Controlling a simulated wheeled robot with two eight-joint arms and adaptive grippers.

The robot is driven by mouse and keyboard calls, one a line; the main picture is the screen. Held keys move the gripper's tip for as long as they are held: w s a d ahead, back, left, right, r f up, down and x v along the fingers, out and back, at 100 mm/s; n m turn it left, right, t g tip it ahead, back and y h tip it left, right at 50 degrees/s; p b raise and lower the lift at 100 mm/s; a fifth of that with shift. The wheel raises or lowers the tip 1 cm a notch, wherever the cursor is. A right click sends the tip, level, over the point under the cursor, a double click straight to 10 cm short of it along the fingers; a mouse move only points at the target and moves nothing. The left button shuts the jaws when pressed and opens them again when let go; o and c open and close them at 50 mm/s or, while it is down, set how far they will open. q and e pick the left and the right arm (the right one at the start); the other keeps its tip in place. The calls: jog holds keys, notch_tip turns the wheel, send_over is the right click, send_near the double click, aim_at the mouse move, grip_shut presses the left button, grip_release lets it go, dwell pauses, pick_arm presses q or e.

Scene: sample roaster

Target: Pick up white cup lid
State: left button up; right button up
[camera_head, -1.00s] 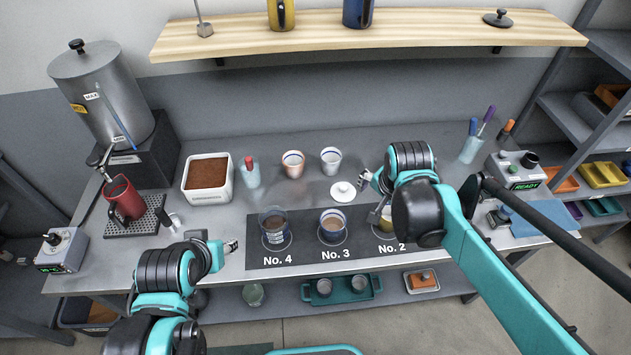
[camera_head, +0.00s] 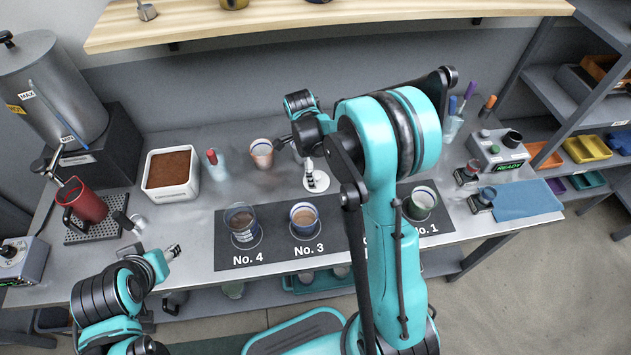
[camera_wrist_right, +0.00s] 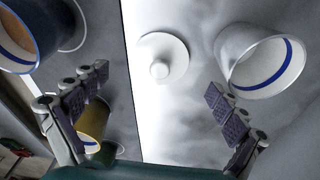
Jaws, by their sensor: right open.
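The white cup lid (camera_head: 323,183) lies flat on the grey counter behind the dark mat, its round knob up. In the right wrist view the lid (camera_wrist_right: 178,50) is near the top middle, unobstructed. My right gripper (camera_head: 309,171) is above the lid in the head view. In the right wrist view its fingers (camera_wrist_right: 157,92) are spread wide with nothing between them, and the lid shows beyond the gap, untouched. My left gripper (camera_head: 173,252) is over the counter's front edge at the left, away from the lid; its jaw opening is too small to make out.
A blue-striped white cup (camera_wrist_right: 262,65) stands right of the lid in the wrist view; a yellow cup (camera_wrist_right: 90,125) is near the left finger. Cups No. 4 (camera_head: 240,222) and No. 3 (camera_head: 304,218) stand on the mat (camera_head: 275,256). Another pale cup (camera_head: 261,152) stands behind.

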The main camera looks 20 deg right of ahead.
aim_at(317, 176)
jog(key=f+b, duration=0.1)
jog(key=f, duration=0.1)
jog(key=d+f, duration=0.1)
jog(key=f, duration=0.1)
jog(key=shift+s+f+b, duration=0.15)
jog(key=shift+b, duration=0.2)
jog(key=shift+c, duration=0.3)
jog(key=shift+s, duration=0.1)
jog(key=c, duration=1.5)
jog(key=shift+s+a, duration=0.1)
jog(key=shift+a, duration=0.05)
jog(key=shift+c, duration=1.2)
